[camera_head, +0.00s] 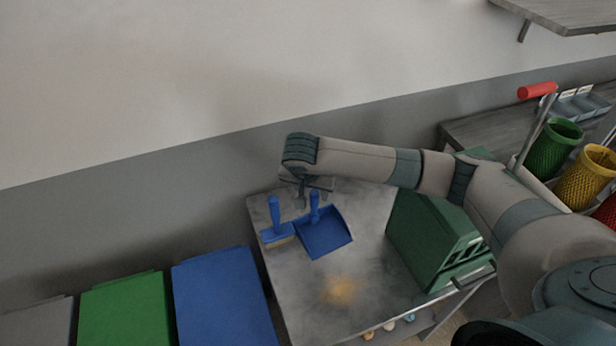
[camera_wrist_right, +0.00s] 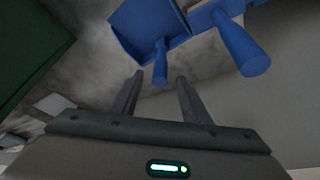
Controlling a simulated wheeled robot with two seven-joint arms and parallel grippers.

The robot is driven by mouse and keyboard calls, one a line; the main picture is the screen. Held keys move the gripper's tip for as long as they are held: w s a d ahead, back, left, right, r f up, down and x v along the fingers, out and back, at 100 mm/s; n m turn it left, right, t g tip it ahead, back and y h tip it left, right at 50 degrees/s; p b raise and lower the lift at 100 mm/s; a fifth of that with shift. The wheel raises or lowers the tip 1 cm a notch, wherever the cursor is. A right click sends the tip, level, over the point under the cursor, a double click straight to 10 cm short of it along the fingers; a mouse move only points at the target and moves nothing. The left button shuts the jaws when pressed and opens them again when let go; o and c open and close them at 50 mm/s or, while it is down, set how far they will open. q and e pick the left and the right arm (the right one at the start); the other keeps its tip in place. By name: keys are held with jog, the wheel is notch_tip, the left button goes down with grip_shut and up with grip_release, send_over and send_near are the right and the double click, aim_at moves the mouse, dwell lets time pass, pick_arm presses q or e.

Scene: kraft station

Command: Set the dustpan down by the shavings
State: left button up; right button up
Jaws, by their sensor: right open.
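The blue dustpan (camera_head: 325,235) lies on the grey table, its handle (camera_head: 314,206) toward the back edge. The shavings (camera_head: 341,291) are a small tan patch nearer the table's front, apart from the pan. My right gripper (camera_head: 309,195) is above the back of the table, close to the dustpan handle. In the right wrist view the right gripper (camera_wrist_right: 158,92) is open, with the dustpan (camera_wrist_right: 150,28) beyond its fingertips and the handle (camera_wrist_right: 160,64) just ahead of the gap. My left gripper is not in view.
A blue brush (camera_head: 276,228) stands left of the dustpan on the table (camera_head: 290,290). A green box (camera_head: 432,240) stands on the table's right side. Blue (camera_head: 222,300) and green (camera_head: 122,310) bins stand at the left. Mesh baskets (camera_head: 553,148) are at the far right.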

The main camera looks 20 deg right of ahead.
jog(key=b+v, duration=0.1)
jog(key=v, duration=1.1)
jog(key=shift+r, duration=0.25)
jog(key=shift+s+a, duration=0.1)
